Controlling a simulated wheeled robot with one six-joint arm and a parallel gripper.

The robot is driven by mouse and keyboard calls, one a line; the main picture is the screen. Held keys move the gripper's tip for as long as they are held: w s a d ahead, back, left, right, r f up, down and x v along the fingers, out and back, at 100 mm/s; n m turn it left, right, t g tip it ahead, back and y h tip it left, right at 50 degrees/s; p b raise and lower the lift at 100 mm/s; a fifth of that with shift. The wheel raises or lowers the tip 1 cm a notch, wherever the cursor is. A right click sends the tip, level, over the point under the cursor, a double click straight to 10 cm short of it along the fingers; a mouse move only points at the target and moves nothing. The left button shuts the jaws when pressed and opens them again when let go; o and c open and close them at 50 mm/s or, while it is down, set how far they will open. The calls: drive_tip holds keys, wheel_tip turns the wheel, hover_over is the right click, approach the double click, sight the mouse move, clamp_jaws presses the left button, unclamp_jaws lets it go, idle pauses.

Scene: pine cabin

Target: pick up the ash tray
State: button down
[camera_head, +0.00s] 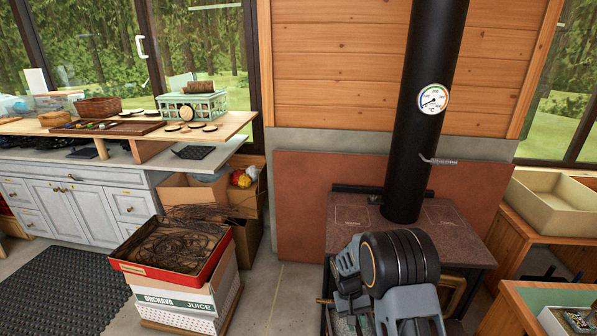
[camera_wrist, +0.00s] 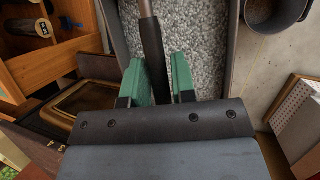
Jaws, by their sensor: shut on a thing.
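The ash tray (camera_wrist: 233,50) shows in the wrist view as a dark-rimmed pan filled with grey ash. A thin rod with a dark grip (camera_wrist: 153,55) runs over the ash and down between the fingers of my gripper (camera_wrist: 159,64). The two green finger pads are shut on this grip, which I take to be the tray's handle; where it joins the tray is out of view. The tray's near part is hidden behind my gripper. In the head view my dark wrist covers the gripper and most of the tray, in front of the stove (camera_head: 440,228).
A brass-framed stove door (camera_wrist: 80,103) stands left of my gripper in the wrist view. A dark round container (camera_wrist: 275,12) is at upper right. A wooden bench (camera_head: 550,290) is close on the right. A red box of wire (camera_head: 175,250) sits left; floor between is clear.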

drive_tip(key=r+p, duration=0.4)
drive_tip(key=p, duration=0.1)
drive_tip(key=shift+s+r, duration=0.35)
drive_tip(key=shift+r, duration=0.05)
